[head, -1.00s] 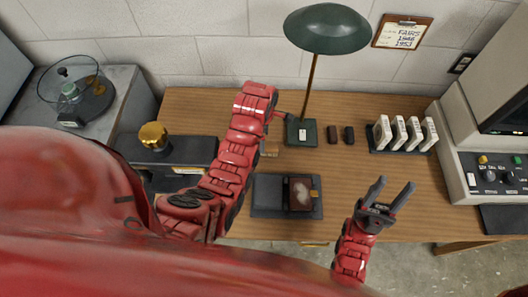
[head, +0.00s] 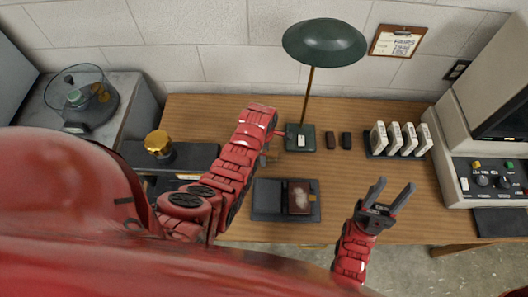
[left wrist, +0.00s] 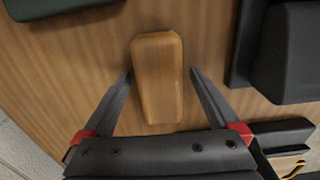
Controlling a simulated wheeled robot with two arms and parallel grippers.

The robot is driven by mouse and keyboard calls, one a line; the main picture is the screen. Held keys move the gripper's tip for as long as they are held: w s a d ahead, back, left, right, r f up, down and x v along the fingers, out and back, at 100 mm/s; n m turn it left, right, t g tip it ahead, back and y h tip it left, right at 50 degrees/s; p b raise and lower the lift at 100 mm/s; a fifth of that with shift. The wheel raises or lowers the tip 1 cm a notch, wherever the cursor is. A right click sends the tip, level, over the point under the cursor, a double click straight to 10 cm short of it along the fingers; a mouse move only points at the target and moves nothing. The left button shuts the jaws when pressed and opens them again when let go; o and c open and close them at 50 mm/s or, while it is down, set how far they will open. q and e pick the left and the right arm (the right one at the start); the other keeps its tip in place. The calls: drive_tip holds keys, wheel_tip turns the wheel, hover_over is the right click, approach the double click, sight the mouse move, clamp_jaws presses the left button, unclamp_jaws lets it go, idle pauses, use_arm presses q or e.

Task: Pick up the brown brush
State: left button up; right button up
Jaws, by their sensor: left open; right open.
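The brown brush (left wrist: 157,77) shows in the left wrist view as a rounded wooden block lying on the desk. My left gripper (left wrist: 160,73) is open, with one finger on each side of the brush and a small gap visible on both sides. In the head view my left arm (head: 245,145) reaches over the desk and hides the brush and most of that gripper. My right gripper (head: 390,192) is open and empty over the right front part of the desk.
A green lamp (head: 300,138) stands just right of the left arm's end. A dark tray (head: 267,197) holding a brown case (head: 299,197) lies in front.

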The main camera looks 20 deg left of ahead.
use_arm(q)
drive_tip(key=c, duration=1.5)
drive_tip(key=shift+r, duration=0.15)
drive_tip(key=shift+w+r+b, duration=0.1)
drive_tip(key=shift+r+b, duration=0.3)
wheel_tip(320, 180, up, 7)
drive_tip(key=b, duration=0.2)
drive_tip(key=shift+f+b, duration=0.2)
drive_tip(key=shift+b, duration=0.1)
drive_tip(key=shift+r+p, duration=0.95)
drive_tip(key=shift+p, duration=0.15)
drive_tip(key=shift+r+p, duration=0.35)
drive_tip(key=shift+f, duration=0.1)
